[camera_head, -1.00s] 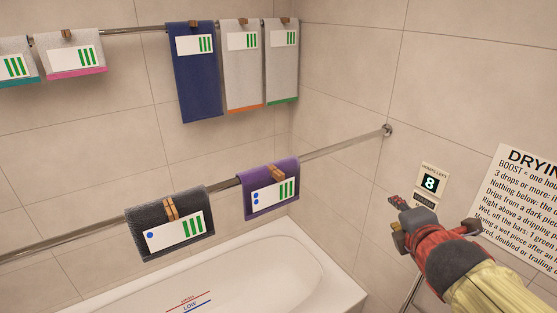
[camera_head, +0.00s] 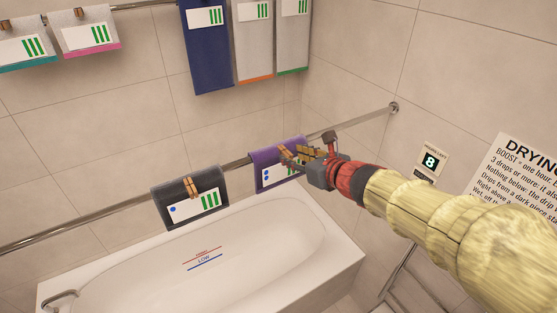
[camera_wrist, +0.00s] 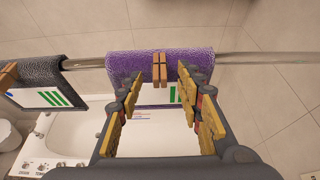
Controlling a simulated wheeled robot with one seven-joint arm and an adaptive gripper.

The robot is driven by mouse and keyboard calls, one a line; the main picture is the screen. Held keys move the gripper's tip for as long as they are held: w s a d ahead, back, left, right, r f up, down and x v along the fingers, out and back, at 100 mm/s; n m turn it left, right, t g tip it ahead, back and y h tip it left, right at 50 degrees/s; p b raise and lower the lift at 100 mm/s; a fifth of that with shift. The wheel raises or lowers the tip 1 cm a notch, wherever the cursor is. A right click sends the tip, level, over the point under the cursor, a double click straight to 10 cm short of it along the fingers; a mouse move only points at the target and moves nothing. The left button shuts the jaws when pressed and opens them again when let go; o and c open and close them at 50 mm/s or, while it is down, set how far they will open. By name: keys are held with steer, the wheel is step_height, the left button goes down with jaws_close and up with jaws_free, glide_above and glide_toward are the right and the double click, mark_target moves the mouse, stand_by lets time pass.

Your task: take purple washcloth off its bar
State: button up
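The purple washcloth (camera_head: 262,160) hangs folded over the lower metal bar, with a white tag showing blue dots and green stripes. In the wrist view, the purple washcloth (camera_wrist: 190,62) lies ahead, with a wooden clothespin (camera_wrist: 160,68) clipped at its middle. My gripper (camera_head: 297,157) is at the cloth's right side in the head view and hides part of its tag. In the wrist view, my gripper (camera_wrist: 157,85) is open, its yellow-padded fingers on either side of the clothespin. I cannot tell whether the fingertips touch the cloth.
A dark grey cloth (camera_head: 180,212) with its own clothespin hangs on the same bar (camera_head: 130,213) to the left. The bathtub (camera_head: 325,250) is below. Several cloths, including a navy towel (camera_head: 207,60), hang from an upper bar. A sign (camera_head: 520,200) is on the right wall.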

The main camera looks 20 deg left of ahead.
mark_target(289, 155)
steer(key=x, duration=0.3)
steer(key=shift+c, duration=0.2)
steer(key=shift+c, duration=1.2)
jaws_close()
